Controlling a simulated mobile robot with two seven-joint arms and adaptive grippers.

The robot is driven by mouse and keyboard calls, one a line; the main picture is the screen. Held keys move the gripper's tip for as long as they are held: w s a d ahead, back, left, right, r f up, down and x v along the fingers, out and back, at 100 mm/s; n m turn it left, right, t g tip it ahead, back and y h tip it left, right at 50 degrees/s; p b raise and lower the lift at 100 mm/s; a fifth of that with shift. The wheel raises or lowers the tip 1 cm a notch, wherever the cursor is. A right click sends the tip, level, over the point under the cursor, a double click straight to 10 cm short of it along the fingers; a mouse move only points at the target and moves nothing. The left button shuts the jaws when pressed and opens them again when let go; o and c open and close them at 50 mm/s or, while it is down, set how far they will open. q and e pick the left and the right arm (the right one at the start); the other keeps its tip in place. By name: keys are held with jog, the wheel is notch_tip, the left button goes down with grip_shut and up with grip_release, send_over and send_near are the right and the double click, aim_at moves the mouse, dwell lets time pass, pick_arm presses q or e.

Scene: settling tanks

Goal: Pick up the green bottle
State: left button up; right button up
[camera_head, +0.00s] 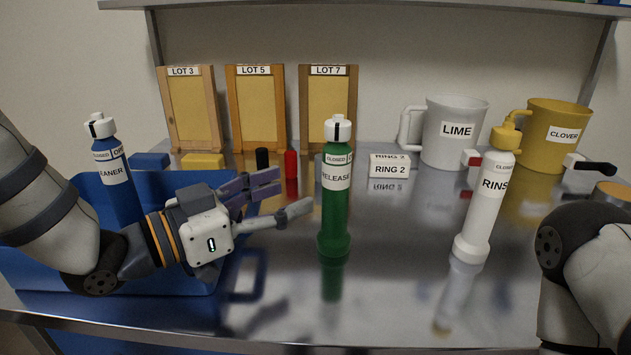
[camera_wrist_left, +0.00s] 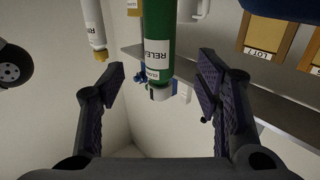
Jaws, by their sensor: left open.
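The green bottle (camera_head: 335,205) with a white cap and a RELEASE label stands upright near the middle of the steel table. My left gripper (camera_head: 296,192) is open, just left of the bottle, with its fingers pointing towards it and apart from it. In the left wrist view the bottle (camera_wrist_left: 158,45) shows upside down, ahead of the open fingers (camera_wrist_left: 160,82) and between their lines. Nothing is between the fingertips. My right arm shows at the right edge of the head view, but its gripper is out of view.
A white RINSE bottle (camera_head: 484,208) stands to the right. A blue CLEANER bottle (camera_head: 116,180) stands in a blue bin (camera_head: 200,285) under my left arm.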

pick_arm(q)
jog(key=shift+v, duration=0.9)
jog(key=n+t+y, duration=0.6)
jog(key=n+y, duration=0.1)
jog(key=y, duration=0.2)
send_near(332, 210)
jog(key=shift+w+d+r, duration=0.1)
jog(key=shift+w+d, duration=0.05)
jog(key=shift+d, duration=0.25)
jog(key=shift+w, duration=0.2)
jog(key=x, duration=1.1)
jog(key=shift+w+a+f, duration=0.2)
jog(key=shift+w+a, duration=0.05)
jog(key=shift+a, duration=0.1)
grip_shut()
